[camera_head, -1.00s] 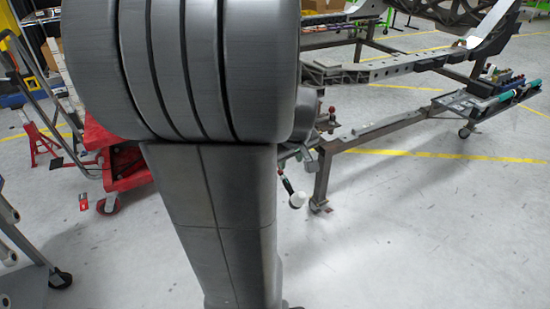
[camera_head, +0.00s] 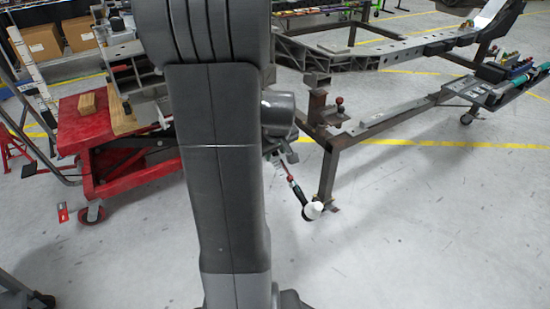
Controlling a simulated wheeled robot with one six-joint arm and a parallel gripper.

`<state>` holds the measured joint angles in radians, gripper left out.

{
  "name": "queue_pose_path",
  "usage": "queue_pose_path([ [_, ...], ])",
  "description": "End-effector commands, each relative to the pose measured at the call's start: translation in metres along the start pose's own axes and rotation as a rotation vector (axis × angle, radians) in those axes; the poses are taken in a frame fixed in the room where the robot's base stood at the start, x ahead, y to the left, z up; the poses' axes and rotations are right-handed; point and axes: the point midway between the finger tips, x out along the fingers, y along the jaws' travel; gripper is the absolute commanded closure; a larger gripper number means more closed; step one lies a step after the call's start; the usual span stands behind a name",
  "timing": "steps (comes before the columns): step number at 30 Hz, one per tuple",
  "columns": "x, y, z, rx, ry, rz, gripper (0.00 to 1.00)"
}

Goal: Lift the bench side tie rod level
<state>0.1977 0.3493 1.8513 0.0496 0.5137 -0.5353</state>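A slanted rod, which looks like the tie rod (camera_head: 296,192), hangs beside the near leg of the chassis fixture. It has a thin reddish upper part, a black lower part and a white end (camera_head: 313,210). Its lower end is down and to the right, so it is tilted, not level. Its upper end meets grey parts just right of my arm, and I cannot tell what holds it there. My own arm stands upright in front and hides the area behind it. My gripper does not show clearly; it is hidden behind my arm or out of frame.
The brown steel chassis fixture (camera_head: 385,125) fills the right, on legs with casters. A red lift cart (camera_head: 105,185) with a wooden block (camera_head: 87,104) stands at the left. A grey cart corner (camera_head: 22,292) is at bottom left. The floor at lower right is clear.

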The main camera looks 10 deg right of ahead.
Motion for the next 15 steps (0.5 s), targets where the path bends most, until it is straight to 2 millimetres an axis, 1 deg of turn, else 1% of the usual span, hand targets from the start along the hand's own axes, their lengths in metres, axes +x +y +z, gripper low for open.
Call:
queue_pose_path([
  [1,0.0077,-0.0005,0.0008,0.0,-0.001,-0.001,0.66],
  [4,0.0139,-0.0002,0.0003,0.0,0.0,0.0,0.66],
  [14,0.016,0.0,-0.0003,0.0,0.001,0.0,0.66],
  [15,0.0159,0.0,-0.0003,0.0,0.001,0.0,0.72],
])
